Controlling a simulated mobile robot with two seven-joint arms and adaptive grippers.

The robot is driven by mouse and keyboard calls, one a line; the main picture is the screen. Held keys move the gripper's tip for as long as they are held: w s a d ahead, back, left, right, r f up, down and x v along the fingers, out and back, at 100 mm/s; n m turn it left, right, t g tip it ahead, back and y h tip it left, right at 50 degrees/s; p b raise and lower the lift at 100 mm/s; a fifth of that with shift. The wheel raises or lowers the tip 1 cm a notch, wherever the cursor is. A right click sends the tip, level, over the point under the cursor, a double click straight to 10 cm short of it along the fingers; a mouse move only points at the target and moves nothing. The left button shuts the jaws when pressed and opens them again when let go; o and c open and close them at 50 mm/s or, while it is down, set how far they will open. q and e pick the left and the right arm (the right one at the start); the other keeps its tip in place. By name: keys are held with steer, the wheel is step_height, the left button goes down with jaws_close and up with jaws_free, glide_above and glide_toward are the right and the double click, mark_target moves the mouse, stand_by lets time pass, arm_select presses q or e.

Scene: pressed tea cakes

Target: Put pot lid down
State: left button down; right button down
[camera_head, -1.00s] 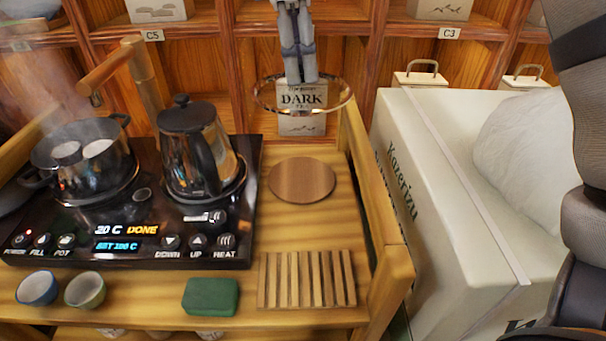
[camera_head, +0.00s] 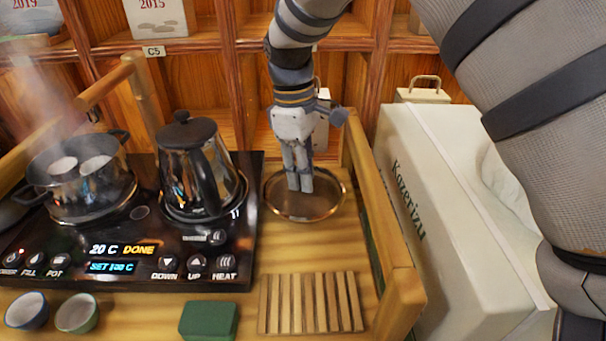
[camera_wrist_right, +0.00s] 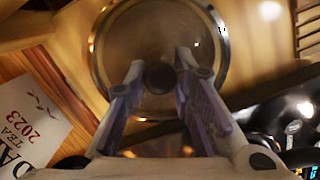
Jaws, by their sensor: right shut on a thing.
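The pot lid (camera_head: 325,206), a round glass disc with a metal rim, lies level at the round wooden coaster's place on the tea table, right of the kettle. My right gripper (camera_head: 300,187) points down over the lid's middle. In the right wrist view the lid (camera_wrist_right: 215,75) fills the top centre, and its dark knob (camera_wrist_right: 160,77) sits between the fingertips of my right gripper (camera_wrist_right: 158,80), which is shut on it. Whether the lid touches the wood under it I cannot tell. The pot (camera_head: 80,185) stands uncovered on the left of the cooktop, steaming, with two cups inside. My left gripper is out of view.
A kettle (camera_head: 192,170) stands on the black cooktop (camera_head: 150,235). A slatted wooden rack (camera_head: 310,303), a green block (camera_head: 208,320) and two small cups (camera_head: 77,313) lie in front. A big white box (camera_head: 440,220) stands to the right, beyond the wooden rail (camera_head: 385,245).

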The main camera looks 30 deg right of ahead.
steer(key=shift+f, duration=0.4)
steer(key=shift+f, duration=0.15)
steer(key=c, duration=1.4)
jaws_free()
steer(key=shift+o, duration=0.2)
step_height(320, 180, up, 12)
steer(key=w, duration=0.1)
steer(key=shift+w+a, duration=0.2)
steer(key=shift+a, duration=0.1)
